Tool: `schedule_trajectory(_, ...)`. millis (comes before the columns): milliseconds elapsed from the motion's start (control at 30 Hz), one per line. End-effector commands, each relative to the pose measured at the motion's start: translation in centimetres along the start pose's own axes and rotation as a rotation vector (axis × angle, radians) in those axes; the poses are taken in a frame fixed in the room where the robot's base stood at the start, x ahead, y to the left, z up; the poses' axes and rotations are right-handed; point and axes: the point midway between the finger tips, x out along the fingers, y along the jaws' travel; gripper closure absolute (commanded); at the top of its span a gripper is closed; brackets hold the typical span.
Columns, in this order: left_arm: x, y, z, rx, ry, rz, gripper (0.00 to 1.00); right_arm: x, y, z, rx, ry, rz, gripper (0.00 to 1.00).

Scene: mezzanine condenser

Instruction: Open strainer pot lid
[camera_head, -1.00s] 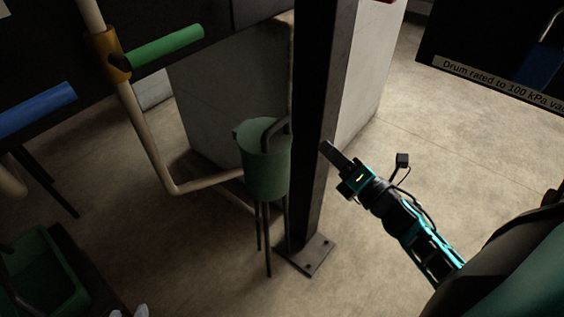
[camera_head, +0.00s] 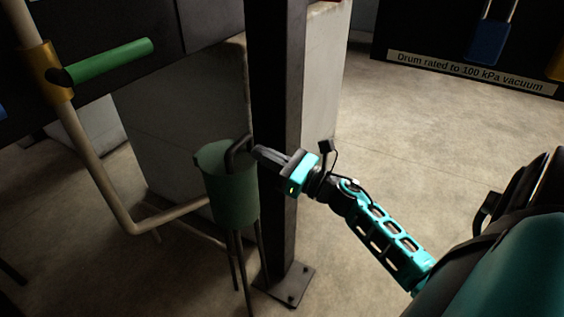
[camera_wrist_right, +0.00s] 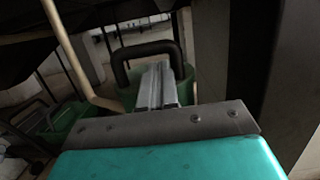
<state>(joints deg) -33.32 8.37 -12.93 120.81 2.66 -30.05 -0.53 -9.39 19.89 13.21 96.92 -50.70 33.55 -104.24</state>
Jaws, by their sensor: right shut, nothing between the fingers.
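The green strainer pot (camera_head: 232,194) stands on thin dark legs at the centre left of the head view. A dark bent handle (camera_head: 237,149) rises over its lid. My right gripper (camera_head: 258,153) is shut and empty, its fingertips close to the right side of the handle. In the right wrist view the shut fingers (camera_wrist_right: 159,82) point at the pot (camera_wrist_right: 127,97), with the dark handle (camera_wrist_right: 146,48) arching just beyond them. I cannot tell whether they touch it. The lid itself is mostly hidden. My left gripper is not in view.
A dark steel post (camera_head: 276,90) with a bolted foot plate (camera_head: 285,287) stands right beside the pot. A pale pipe (camera_head: 95,172) runs to the pot from the left, below a green lever (camera_head: 108,60). The floor to the right is open.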

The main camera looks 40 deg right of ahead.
Motion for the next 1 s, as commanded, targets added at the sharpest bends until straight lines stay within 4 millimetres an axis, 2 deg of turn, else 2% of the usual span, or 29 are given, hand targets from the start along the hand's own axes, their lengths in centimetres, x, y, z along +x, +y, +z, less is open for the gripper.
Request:
schedule_trajectory(200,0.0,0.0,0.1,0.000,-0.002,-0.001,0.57,1.5,0.0,0.0,0.001,0.000,0.000,1.00)
schedule_trajectory(567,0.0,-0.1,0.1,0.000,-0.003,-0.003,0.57,1.5,0.0,0.0,0.001,0.001,0.000,1.00)
schedule_trajectory(833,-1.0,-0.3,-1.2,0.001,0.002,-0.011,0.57,1.7,-0.1,1.0,-0.001,0.039,0.001,1.00)
schedule_trajectory(1000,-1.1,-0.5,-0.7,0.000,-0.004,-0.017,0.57,1.8,-0.2,1.1,0.001,0.059,0.000,1.00)
